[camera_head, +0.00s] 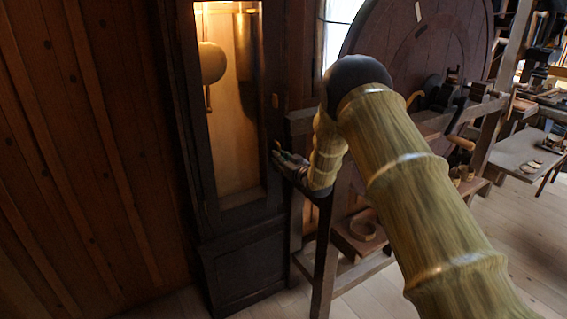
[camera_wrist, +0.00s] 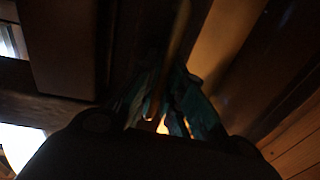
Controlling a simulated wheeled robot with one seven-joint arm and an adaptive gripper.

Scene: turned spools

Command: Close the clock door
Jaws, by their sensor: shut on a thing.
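The tall dark wooden clock (camera_head: 240,262) stands left of centre in the head view. Its lit interior shows a round brass pendulum bob (camera_head: 211,62) and a hanging brass weight (camera_head: 243,40). The dark framed clock door (camera_head: 273,60) is at the front of the case; how far it stands open is hard to tell. My gripper (camera_head: 279,152) is at its right side, about mid-height. In the wrist view my gripper (camera_wrist: 160,118) has its teal fingers closed around a thin, warm-lit strip (camera_wrist: 176,45), apparently the door's edge or handle. The exact contact is dark and partly hidden.
A workbench frame (camera_head: 325,250) with a low shelf stands close to the right of the clock, below my arm. A large round wooden wheel (camera_head: 425,40) is behind it. A plank wall (camera_head: 85,150) fills the left. Some floor (camera_head: 520,220) is bare at right.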

